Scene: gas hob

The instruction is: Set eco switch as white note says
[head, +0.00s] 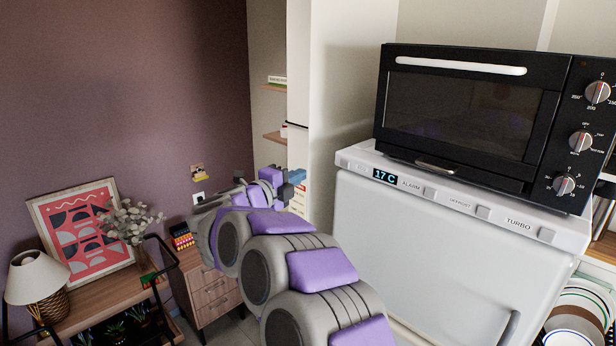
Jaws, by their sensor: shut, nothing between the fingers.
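A white appliance front (440,240) has a control strip along its top edge with a lit display (385,176) reading 17 C. Small square buttons sit beside the labels ALARM and TURBO (546,235); a middle label (460,201) is too small to read surely. I cannot make out a label that says eco. A pale sheet or book spine with red marks (299,201) shows behind my gripper; I cannot tell if it is the white note. My gripper (297,177) is shut and empty, left of the appliance and apart from it.
A black oven (465,105) with several knobs stands on the appliance. My arm crosses the lower middle. At left are a lamp (37,280), a framed print (90,235) and a wooden drawer unit (212,290). Plates (580,318) stand at lower right.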

